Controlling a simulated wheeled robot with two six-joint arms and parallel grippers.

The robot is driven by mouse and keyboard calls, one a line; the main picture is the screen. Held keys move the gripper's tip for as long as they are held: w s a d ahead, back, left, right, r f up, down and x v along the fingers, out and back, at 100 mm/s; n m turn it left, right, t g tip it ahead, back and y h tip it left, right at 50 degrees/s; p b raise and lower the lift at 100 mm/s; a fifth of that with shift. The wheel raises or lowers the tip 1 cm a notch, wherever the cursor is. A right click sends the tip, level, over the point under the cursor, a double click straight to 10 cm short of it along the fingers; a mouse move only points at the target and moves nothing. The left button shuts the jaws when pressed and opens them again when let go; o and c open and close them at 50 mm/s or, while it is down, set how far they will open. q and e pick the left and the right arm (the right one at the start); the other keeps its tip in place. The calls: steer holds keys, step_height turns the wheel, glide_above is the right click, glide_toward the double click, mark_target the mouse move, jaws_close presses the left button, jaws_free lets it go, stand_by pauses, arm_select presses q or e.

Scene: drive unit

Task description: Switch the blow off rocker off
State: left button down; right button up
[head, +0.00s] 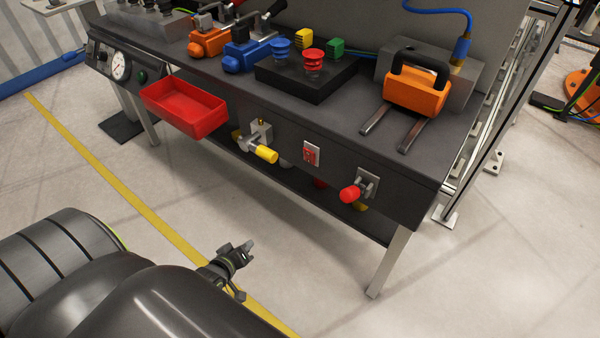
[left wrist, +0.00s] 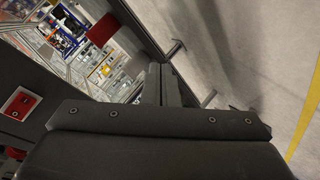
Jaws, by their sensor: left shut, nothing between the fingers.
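The red rocker (head: 311,154) sits on a small pale plate on the dark front panel of the bench, between a yellow-ended valve and a red-knobbed lever. A red rocker on a pale plate also shows at the left edge of the left wrist view (left wrist: 22,103). Which side of it is pressed in is too small to tell. My left gripper (head: 246,248) is shut and empty. In the head view it appears below and left of the rocker, over the floor in front of the bench, apart from the panel. My right gripper is in neither view.
The yellow-ended valve (head: 264,152) and the red-knobbed lever (head: 352,191) stick out from the panel on either side of the rocker. A red tray (head: 186,106) juts out further left. A bench leg (head: 388,262) stands at the right. The floor before the panel is clear.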

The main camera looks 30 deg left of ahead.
mark_target(307, 153)
arm_select(q)
steer(key=w+d+r+n+t+h+b, duration=0.1)
steer(key=w+r+n+t+b, duration=0.1)
steer(key=r, duration=0.4)
steer(key=w+d+r+n+t+h+b, duration=0.1)
steer(key=w+d+r+n+t+b, duration=0.1)
steer(key=r, duration=0.5)
steer(key=w+d+r+n+t+h+b, duration=0.1)
steer(key=w+d+r+n+t+b, duration=0.1)
steer(key=r+t+b, duration=0.2)
step_height(307, 153, up, 3)
steer(key=shift+f+b, duration=0.1)
steer(key=shift+b, duration=0.4)
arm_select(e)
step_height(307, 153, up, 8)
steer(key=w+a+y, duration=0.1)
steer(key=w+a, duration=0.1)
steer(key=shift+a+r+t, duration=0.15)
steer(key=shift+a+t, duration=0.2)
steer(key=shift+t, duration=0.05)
arm_select(q)
steer(key=shift+w, duration=0.1)
